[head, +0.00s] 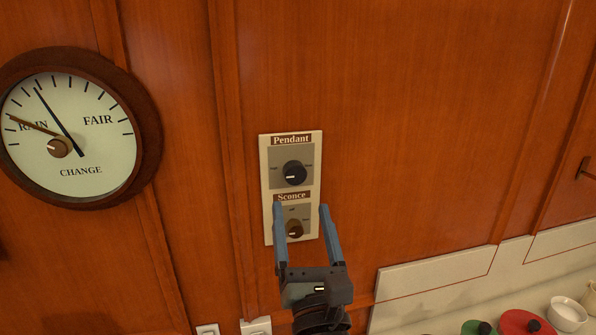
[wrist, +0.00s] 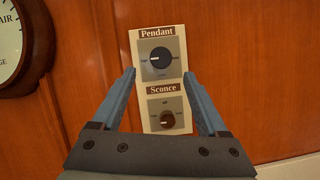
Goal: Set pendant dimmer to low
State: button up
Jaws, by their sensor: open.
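The pendant dimmer (head: 295,173) is a black round knob on a grey plate, under the label "Pendant", at the top of a cream wall panel (head: 267,205). Its white mark points left. It also shows in the wrist view (wrist: 161,60), ahead between and slightly beyond my fingertips. My gripper (head: 300,207) is open and empty, with blue fingers spread either side of the lower part of the panel in the head view. No finger visibly touches the knob.
A brown sconce knob (head: 294,229) sits just below, between my fingers in the picture; it also shows in the wrist view (wrist: 167,120). A round barometer (head: 75,140) hangs on the left. Lidded pots (head: 520,323) and a white bowl (head: 567,312) stand at the lower right.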

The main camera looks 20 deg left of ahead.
aim_at(296, 179)
jog(key=p+x, duration=0.1)
jog(key=x, duration=0.7)
grip_shut()
